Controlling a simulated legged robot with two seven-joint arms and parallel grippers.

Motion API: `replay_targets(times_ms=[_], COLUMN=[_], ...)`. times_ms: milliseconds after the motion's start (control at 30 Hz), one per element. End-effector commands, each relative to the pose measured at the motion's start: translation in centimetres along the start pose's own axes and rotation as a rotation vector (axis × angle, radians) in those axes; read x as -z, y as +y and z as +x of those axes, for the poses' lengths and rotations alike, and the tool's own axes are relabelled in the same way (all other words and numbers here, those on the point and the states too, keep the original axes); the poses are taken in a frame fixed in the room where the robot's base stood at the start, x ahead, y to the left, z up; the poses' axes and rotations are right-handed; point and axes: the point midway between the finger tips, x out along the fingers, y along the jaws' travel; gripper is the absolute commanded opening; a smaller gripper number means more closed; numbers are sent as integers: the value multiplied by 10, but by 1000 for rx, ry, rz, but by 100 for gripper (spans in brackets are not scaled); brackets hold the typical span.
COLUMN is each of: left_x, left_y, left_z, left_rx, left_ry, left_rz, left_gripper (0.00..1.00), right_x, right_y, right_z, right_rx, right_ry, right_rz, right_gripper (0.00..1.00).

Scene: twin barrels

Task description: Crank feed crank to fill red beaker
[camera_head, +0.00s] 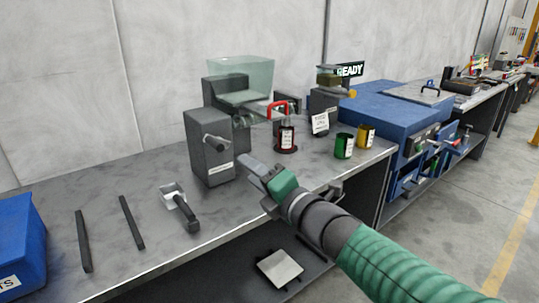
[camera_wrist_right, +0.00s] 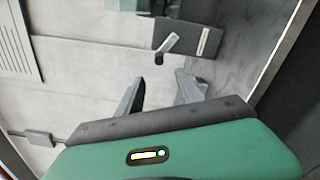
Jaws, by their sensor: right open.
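The feed crank (camera_head: 215,142) is a grey handle on the front of a dark grey box (camera_head: 208,165) on the bench. It also shows ahead of the fingers in the right wrist view (camera_wrist_right: 168,45). The red beaker (camera_head: 286,138) stands upright behind and right of the box, below a red arch-shaped handle (camera_head: 279,107). Its contents are hard to make out. My right gripper (camera_head: 258,178) is open and empty, in front and to the right of the crank and apart from it. Its two fingers show apart in the wrist view (camera_wrist_right: 158,88). My left gripper is out of view.
A clear hopper (camera_head: 240,78) stands behind the crank box. Green (camera_head: 344,147) and yellow (camera_head: 366,135) beakers stand at the right. A scoop (camera_head: 180,207) and two dark bars (camera_head: 132,222) lie at the left, near a blue bin (camera_head: 20,240). A READY sign (camera_head: 350,70) shows at the back.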

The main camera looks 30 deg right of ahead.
Motion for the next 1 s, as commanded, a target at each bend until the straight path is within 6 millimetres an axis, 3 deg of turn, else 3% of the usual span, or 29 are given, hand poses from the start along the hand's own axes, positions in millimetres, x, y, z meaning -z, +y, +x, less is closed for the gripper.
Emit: replay_targets(times_ms=[67, 167, 300, 400, 567, 700, 833, 1000], left_x=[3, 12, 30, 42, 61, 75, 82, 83], left_y=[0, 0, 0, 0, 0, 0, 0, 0], left_z=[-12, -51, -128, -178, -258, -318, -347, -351], left_rx=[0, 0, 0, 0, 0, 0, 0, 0], left_ry=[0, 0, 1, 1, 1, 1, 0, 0], left_rz=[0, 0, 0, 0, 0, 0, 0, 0], left_gripper=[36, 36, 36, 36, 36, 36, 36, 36], right_x=[0, 3, 13, 18, 15, 7, 1, 1], right_y=[5, 12, 16, 13, 12, 14, 11, 4], right_z=[4, 20, 45, 52, 44, 24, 6, 2], right_rx=[5, 24, 60, 82, 94, 67, 24, -4], right_ry=[12, 58, 139, 167, 148, 83, 24, 0], right_rz=[27, 149, 489, 769, 1229, 1603, 1829, 1919], right_gripper=[43, 43, 43, 43, 43, 43, 43, 43])
